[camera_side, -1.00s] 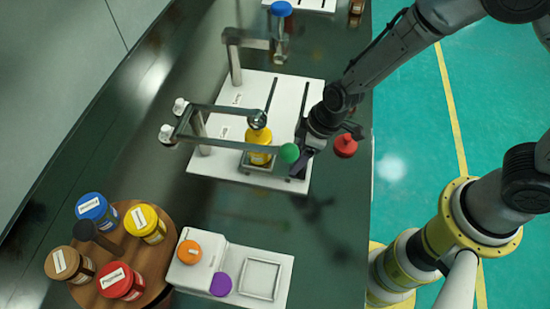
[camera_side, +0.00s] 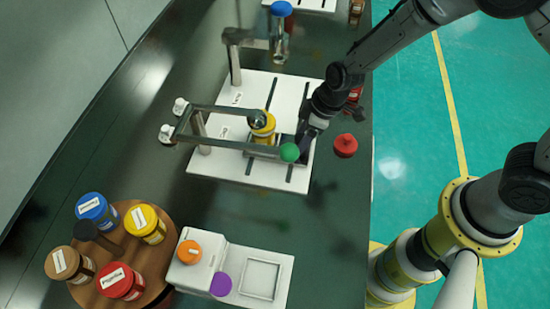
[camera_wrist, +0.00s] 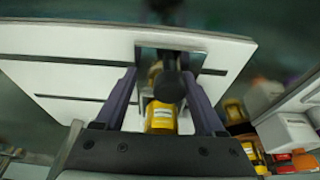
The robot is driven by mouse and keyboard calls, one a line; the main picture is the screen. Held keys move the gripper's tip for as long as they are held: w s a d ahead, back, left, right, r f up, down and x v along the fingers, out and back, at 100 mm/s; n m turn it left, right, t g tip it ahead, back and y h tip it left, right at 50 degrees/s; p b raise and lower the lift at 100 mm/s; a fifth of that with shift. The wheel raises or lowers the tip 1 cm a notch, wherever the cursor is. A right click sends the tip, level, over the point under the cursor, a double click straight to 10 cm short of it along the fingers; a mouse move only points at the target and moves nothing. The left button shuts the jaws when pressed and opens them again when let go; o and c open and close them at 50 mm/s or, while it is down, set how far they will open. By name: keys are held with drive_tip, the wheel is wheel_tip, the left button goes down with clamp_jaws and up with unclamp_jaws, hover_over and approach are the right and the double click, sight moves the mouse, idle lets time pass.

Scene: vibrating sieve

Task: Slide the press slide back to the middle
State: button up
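The press slide (camera_wrist: 190,60) is a small grey tray on the white press base (camera_side: 225,165), which has two dark slots. A yellow jar (camera_side: 263,128) stands on it, under the ring of the metal press arm (camera_side: 215,145) with its green knob (camera_side: 289,152). The jar also shows in the wrist view (camera_wrist: 160,120). My gripper (camera_side: 300,148) is low at the slide's right end. In the wrist view my gripper (camera_wrist: 160,78) has its two purple fingers on either side of the slide, close against it. The exact finger contact is partly hidden.
A red knob (camera_side: 345,145) stands right of the base. A metal stand (camera_side: 235,60) and a blue-topped bottle (camera_side: 281,30) are behind. A round wooden rack (camera_side: 125,255) with several jars and a white device (camera_side: 235,270) are in front.

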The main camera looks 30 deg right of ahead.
drive_tip(key=shift+w+d, duration=2.9)
drive_tip(key=shift+o, duration=0.3)
drive_tip(key=o, duration=0.4)
drive_tip(key=shift+s+r, duration=0.1)
drive_tip(key=shift+v, duration=4.4)
